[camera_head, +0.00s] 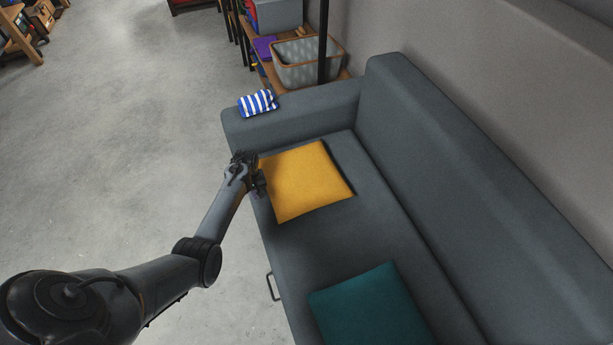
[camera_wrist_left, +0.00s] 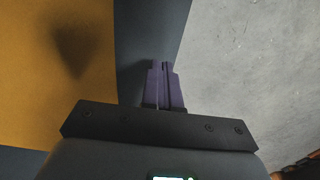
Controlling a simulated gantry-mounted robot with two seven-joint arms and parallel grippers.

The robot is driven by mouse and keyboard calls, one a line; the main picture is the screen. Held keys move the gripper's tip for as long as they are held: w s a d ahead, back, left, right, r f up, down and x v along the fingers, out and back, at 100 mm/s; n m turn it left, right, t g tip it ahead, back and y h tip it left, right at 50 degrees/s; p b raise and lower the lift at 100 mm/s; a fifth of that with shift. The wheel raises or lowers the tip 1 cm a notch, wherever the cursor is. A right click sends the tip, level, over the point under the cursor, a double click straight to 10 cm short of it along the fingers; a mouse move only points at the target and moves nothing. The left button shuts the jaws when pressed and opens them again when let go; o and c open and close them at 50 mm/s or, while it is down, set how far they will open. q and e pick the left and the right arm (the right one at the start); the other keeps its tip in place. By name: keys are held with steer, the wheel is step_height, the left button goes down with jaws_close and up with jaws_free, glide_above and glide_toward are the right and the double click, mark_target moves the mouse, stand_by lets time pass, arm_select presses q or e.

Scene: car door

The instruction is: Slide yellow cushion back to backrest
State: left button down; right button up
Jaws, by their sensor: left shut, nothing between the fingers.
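The yellow cushion (camera_head: 307,181) lies flat on the seat of the grey sofa (camera_head: 345,240), near the far armrest. A strip of bare seat shows between it and the backrest (camera_head: 470,180). My left gripper (camera_head: 260,186) is at the cushion's left edge, by the front edge of the seat. In the left wrist view its fingers (camera_wrist_left: 163,85) are together and empty, over the dark seat edge. The cushion (camera_wrist_left: 60,70) fills the left of that view, with a dark shadow on it. Whether the fingers touch the cushion is unclear. My right gripper is not in view.
A teal cushion (camera_head: 368,308) lies on the near part of the seat. A blue and white striped cloth (camera_head: 257,103) rests on the far armrest (camera_head: 295,112). A shelf with a grey basket (camera_head: 308,64) stands behind that armrest. The floor (camera_head: 130,140) left of the sofa is clear.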

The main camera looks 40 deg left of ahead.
mark_target(266, 188)
arm_select(q)
steer(key=shift+f+b, duration=0.5)
steer(key=shift+f, duration=0.25)
steer(key=shift+r+p, duration=0.3)
steer(key=shift+p, duration=0.05)
stand_by(0.3)
steer(key=shift+r+p, duration=0.15)
steer(key=shift+p, duration=0.15)
steer(key=shift+w+d, duration=0.1)
steer(key=shift+w, duration=0.1)
stand_by(0.3)
steer(key=shift+w+d+b, duration=0.3)
steer(key=shift+w, duration=0.35)
steer(key=shift+w+d+b, duration=0.3)
steer(key=shift+w, duration=0.3)
steer(key=shift+w+d, duration=0.2)
steer(key=shift+w, duration=0.3)
